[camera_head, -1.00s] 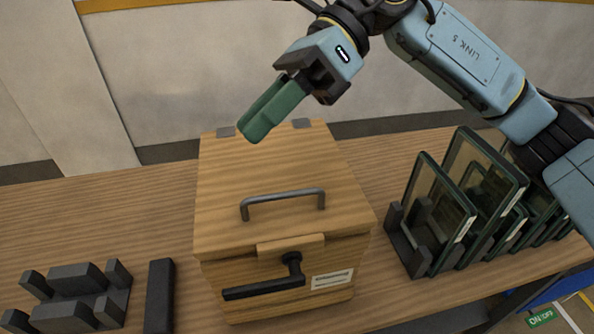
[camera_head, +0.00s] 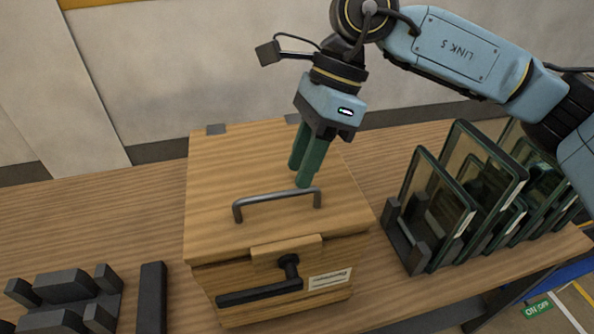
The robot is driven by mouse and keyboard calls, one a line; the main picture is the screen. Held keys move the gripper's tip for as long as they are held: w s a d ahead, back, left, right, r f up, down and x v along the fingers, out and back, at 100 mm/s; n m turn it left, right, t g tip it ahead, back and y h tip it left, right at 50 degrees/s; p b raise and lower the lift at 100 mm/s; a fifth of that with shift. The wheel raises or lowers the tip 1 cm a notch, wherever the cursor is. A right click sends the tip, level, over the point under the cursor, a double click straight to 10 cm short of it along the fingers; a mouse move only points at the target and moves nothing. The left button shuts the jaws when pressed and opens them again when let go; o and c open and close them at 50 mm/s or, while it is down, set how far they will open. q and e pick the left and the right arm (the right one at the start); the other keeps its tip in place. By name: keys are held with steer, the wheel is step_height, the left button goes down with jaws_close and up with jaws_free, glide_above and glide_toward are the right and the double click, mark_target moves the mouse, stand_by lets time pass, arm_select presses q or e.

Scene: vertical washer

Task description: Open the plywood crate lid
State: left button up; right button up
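The plywood crate (camera_head: 271,247) stands on the wooden table, with its lid (camera_head: 230,178) down. A grey bar handle (camera_head: 277,203) stands on top of the lid near its front edge. A black lever latch (camera_head: 262,293) is on the crate's front face, lying almost level below a small wooden block. My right gripper (camera_head: 304,179) points down above the lid, just behind the bar handle in the picture. Its green fingers are a little apart with nothing between them. Whether a finger touches the handle I cannot tell. My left gripper is not in view.
A dark rack (camera_head: 406,243) with several framed glass panels (camera_head: 441,205) stands close to the crate's right. Dark grey blocks (camera_head: 68,287) and a dark bar (camera_head: 152,298) lie on the table (camera_head: 90,230) at the left. A wall is behind.

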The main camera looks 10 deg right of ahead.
steer(key=shift+x, duration=1.35)
steer(key=shift+c, duration=0.4)
jaws_close()
